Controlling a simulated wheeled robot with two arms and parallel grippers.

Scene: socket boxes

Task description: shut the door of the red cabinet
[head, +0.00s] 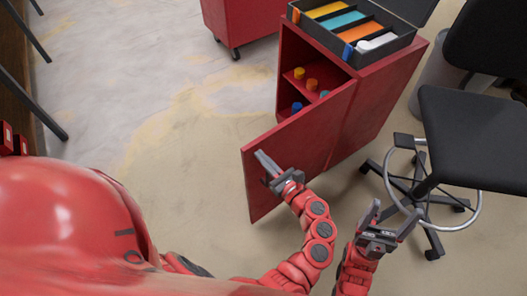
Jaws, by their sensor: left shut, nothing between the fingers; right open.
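The red cabinet (378,95) stands at the upper middle right of the head view. Its door (303,138) is swung open toward me, showing part of the inside, where several small coloured items sit on shelves. My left gripper (265,163) is shut and empty, in front of the door's outer face near its free edge. I cannot tell whether it touches the door. My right gripper (391,222) is open and empty, to the right of the door and apart from it.
An open dark case (405,40) with coloured compartments sits on the cabinet top. A black wheeled chair (478,135) stands close on the right, near my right gripper. Another red wheeled unit (240,18) is at the back.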

